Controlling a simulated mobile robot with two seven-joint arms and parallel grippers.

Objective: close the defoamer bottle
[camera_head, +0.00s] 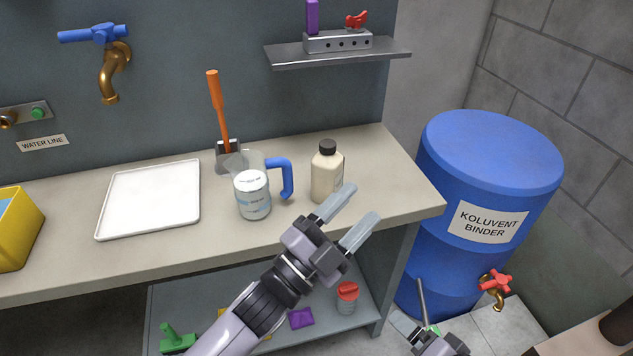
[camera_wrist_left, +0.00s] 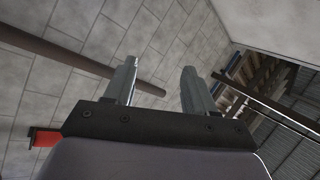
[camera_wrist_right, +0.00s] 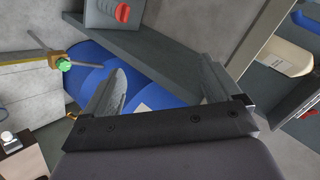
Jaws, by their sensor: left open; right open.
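A cream bottle with a dark cap (camera_head: 327,172) stands upright near the right end of the bench; I take it to be the defoamer bottle. Its label is too small to read. The dark cap sits on top of its neck; I cannot tell how tight it is. My left gripper (camera_head: 362,205) is open and empty, in front of the bottle and to its lower right in the head view. It also shows open in the left wrist view (camera_wrist_left: 159,72). My right gripper (camera_head: 408,302) is open low at the bottom edge, and empty in the right wrist view (camera_wrist_right: 160,82).
A measuring jug with a blue handle (camera_head: 252,192) stands left of the bottle. A white tray (camera_head: 152,197) lies further left. A blue binder barrel (camera_head: 485,180) with a red tap (camera_head: 495,283) stands right of the bench. A lower shelf holds a red-lidded jar (camera_head: 347,300).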

